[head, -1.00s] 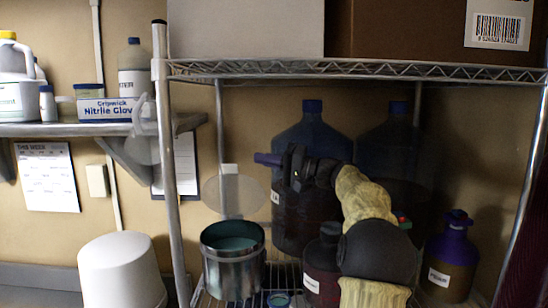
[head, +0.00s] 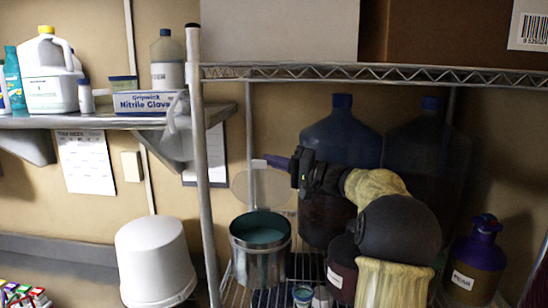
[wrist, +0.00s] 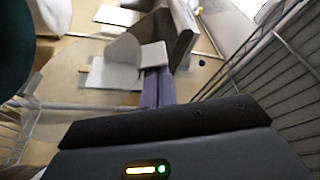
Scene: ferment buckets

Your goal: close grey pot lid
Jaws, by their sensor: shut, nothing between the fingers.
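The grey metal pot (head: 260,262) stands on the wire shelf, uncovered, with teal contents showing inside. A round pale grey lid (head: 256,190) stands upright behind its rim, with a small white tab (head: 258,164) at its top. My gripper (head: 270,161) is shut and empty, its purple fingers pointing left above the pot, close to the tab. I cannot tell whether the fingertips touch the tab.
Large dark blue carboys (head: 343,133) stand behind my arm. A purple bottle (head: 476,262) is at right, and a dark labelled jar (head: 341,272) is near the pot. A rack post (head: 199,150) and a white bucket (head: 152,262) lie left. The wire shelf above (head: 370,75) limits height.

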